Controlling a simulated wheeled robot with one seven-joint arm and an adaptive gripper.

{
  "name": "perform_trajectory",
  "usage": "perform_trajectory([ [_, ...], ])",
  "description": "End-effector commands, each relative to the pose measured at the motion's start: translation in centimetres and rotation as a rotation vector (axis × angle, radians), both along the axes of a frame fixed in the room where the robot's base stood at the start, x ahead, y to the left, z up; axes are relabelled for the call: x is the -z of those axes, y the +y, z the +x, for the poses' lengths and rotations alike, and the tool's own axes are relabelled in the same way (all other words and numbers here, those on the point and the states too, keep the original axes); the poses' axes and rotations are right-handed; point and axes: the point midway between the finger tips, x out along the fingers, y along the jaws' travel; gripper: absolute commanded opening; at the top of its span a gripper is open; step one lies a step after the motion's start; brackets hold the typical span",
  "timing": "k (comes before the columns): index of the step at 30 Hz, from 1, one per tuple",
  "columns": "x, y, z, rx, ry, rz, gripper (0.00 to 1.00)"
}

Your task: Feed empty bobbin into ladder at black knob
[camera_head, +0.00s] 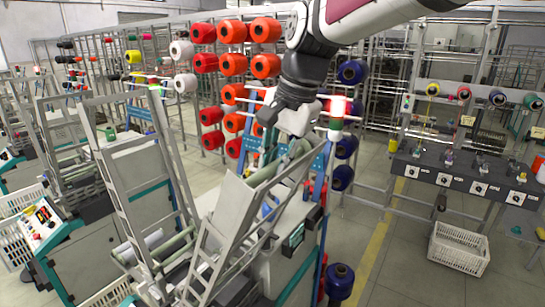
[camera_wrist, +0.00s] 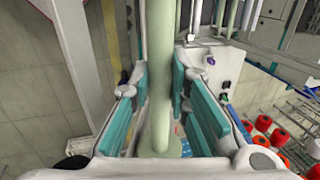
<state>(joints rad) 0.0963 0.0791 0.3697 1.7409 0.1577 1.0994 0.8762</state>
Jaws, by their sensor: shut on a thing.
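My gripper (camera_head: 292,115) is above the top end of the near metal ladder (camera_head: 228,215). In the wrist view my gripper (camera_wrist: 162,105) has its teal pads on both sides of a plain pale green tube, the empty bobbin (camera_wrist: 161,60), and is shut on it. The bobbin's far end runs out of that view. In the head view a pale green tube (camera_head: 268,174) lies across the ladder top below my gripper; I cannot tell whether it is the held one. A small dark knob (camera_wrist: 211,61) shows on a pale panel in the wrist view.
A second ladder (camera_head: 130,170) stands to the left. Racks with red and orange spools (camera_head: 232,65) stand behind. A dark bench (camera_head: 465,178) and a white crate (camera_head: 458,247) are at the right. The floor (camera_head: 385,270) between machine and crate is free.

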Motion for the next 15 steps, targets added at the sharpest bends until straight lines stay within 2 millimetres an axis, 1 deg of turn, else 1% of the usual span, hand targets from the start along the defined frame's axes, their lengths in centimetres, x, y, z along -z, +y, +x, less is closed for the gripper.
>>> perform_trajectory([
  [6, 1.09, 0.39, 0.29, 0.000, 0.001, 0.000, 0.00],
  [15, 1.32, 0.48, 0.36, 0.000, 0.000, 0.000, 0.00],
])
